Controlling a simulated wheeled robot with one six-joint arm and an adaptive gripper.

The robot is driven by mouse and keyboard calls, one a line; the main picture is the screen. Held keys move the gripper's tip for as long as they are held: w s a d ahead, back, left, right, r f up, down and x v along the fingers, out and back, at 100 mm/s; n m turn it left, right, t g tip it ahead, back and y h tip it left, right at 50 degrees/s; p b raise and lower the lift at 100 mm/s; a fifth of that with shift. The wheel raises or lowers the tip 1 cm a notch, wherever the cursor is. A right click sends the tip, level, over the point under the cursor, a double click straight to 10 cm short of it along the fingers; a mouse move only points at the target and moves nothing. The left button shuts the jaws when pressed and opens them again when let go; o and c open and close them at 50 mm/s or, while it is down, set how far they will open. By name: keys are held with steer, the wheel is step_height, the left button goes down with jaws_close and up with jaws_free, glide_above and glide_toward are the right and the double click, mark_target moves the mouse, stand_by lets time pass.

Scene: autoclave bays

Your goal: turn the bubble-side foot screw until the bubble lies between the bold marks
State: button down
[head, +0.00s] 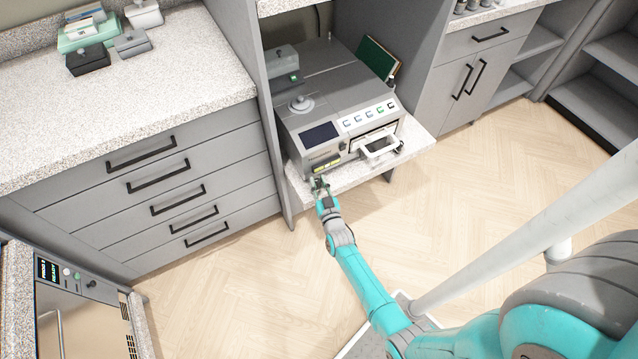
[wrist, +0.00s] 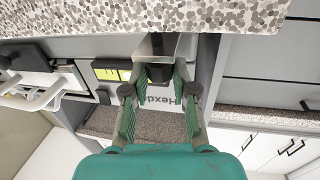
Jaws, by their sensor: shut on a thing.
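The grey benchtop autoclave (head: 345,100) stands in a bay on a speckled shelf. The yellow-green bubble level (head: 326,164) is at its lower front left corner; it also shows in the wrist view (wrist: 110,70) as a yellow vial with dark marks. The bubble's place between the marks is too small to tell. A dark foot screw (wrist: 158,73) sits beside the level. My gripper (head: 319,186) is at that corner. In the wrist view its green fingers (wrist: 159,84) are shut on the foot screw, one on each side. The fingers partly hide the screw.
A white-framed tray or door (head: 381,147) sticks out of the autoclave's front, right of my gripper. The bay's side panel (head: 262,110) stands close on the left. A green book (head: 378,60) leans behind the machine. The wooden floor (head: 470,200) in front is clear.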

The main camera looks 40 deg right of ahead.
steer(key=shift+w+m+g+h, duration=0.1)
steer(key=shift+m+g+h, duration=0.7)
steer(key=shift+h, duration=0.4)
steer(key=c, duration=0.9)
jaws_free()
steer(key=shift+a, duration=0.1)
steer(key=v, duration=1.2)
steer(key=shift+f, duration=0.1)
